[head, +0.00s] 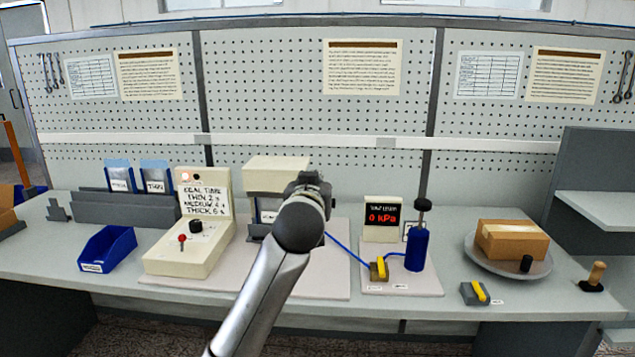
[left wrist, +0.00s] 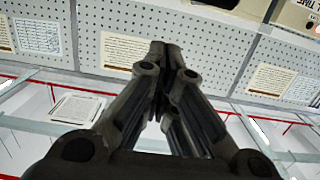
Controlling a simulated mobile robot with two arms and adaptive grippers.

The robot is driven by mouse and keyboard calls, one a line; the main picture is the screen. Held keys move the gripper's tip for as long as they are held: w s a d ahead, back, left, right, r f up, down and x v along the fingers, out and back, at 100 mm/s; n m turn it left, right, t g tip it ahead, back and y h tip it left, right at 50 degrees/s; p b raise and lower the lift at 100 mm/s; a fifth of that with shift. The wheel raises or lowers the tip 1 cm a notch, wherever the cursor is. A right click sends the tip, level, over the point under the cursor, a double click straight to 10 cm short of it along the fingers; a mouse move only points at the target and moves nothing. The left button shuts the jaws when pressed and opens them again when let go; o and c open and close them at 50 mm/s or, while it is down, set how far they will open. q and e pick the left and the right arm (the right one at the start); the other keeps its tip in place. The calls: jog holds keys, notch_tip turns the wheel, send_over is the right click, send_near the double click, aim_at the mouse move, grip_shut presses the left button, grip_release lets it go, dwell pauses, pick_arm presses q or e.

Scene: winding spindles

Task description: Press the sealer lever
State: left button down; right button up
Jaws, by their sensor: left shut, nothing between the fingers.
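The sealer (head: 277,170) is a cream-topped machine with a grey body, standing on a pale base plate (head: 330,283) at mid-bench. My left arm crosses in front of it and hides its right side and lower front. I cannot make out its lever. My left gripper (head: 310,182) is in front of the sealer's right edge; whether it touches cannot be told. In the left wrist view its fingers (left wrist: 165,55) are together and empty, with pegboard beyond. Left of the sealer is a cream control box (head: 185,255) with a seal-time sign, black knob and red-tipped switch. My right gripper is out of view.
A blue cylinder (head: 417,250), a 0 kPa display (head: 383,217) and a yellow valve (head: 378,269) stand right of the sealer. Further right, a carton (head: 511,242) rests on a round plate (head: 475,263). A blue bin (head: 107,249) is at left.

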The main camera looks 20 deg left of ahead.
pick_arm(q)
jog(key=v, duration=0.6)
jog(key=shift+s+a+f+b, duration=0.2)
jog(key=shift+s+f+b, duration=0.1)
jog(key=shift+b, duration=0.15)
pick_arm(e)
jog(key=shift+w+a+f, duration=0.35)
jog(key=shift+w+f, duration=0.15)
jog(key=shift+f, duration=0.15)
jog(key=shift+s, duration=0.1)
